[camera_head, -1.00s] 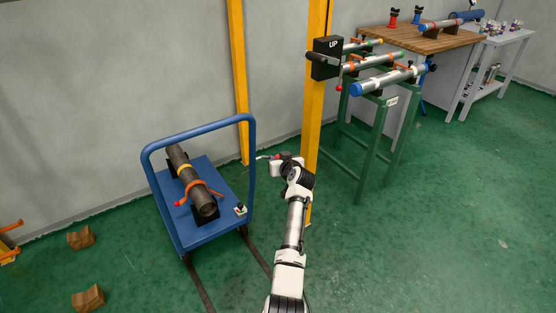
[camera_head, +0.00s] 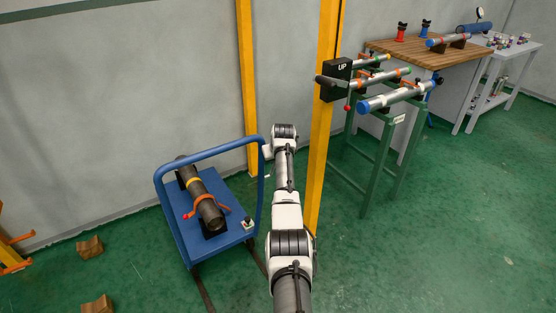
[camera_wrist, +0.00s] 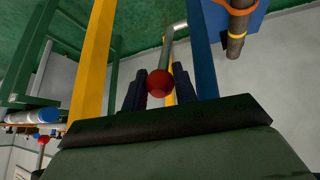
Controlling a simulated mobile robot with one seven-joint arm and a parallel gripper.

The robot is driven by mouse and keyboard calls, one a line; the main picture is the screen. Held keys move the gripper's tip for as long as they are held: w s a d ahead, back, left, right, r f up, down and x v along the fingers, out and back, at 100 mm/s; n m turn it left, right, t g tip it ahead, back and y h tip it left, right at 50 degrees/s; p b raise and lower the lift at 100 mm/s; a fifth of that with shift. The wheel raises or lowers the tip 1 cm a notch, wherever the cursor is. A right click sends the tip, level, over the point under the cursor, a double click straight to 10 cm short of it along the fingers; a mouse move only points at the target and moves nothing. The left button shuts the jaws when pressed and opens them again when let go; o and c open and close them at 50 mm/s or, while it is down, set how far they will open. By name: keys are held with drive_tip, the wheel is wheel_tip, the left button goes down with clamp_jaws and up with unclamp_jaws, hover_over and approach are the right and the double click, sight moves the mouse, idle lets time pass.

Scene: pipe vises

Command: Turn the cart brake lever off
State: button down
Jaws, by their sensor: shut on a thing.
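The blue cart (camera_head: 178,222) stands by the wall with its push handle (camera_head: 205,150) up. In the wrist view a red ball knob (camera_wrist: 158,84) on a thin grey rod (camera_wrist: 167,45) sits between the dark fingers of my gripper (camera_wrist: 159,76), which is shut on it. The rod runs away from the knob beside the cart's blue handle post (camera_wrist: 205,50). In the head view my wrist is just right of the handle, and my arm hides the fingers and knob. A small black-and-white fitting (camera_head: 248,223) sits on the cart's front right corner.
A dark pipe (camera_head: 200,195) with orange and yellow bands lies on the cart. Yellow posts (camera_head: 246,80) (camera_head: 325,110) stand behind and right of my arm. A green stand (camera_head: 375,160) holds pipes at right. Wooden blocks (camera_head: 90,247) lie at left. Floor at right is clear.

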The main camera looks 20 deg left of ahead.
drive_tip(key=shift+w+a+r, duration=0.1)
drive_tip(key=shift+r, duration=0.05)
drive_tip(key=c, duration=1.1)
unclamp_jaws()
drive_tip(key=shift+c, duration=0.2)
drive_tip(key=b+v, duration=0.2)
drive_tip(key=v, duration=1.1)
drive_tip(key=shift+r, duration=0.3)
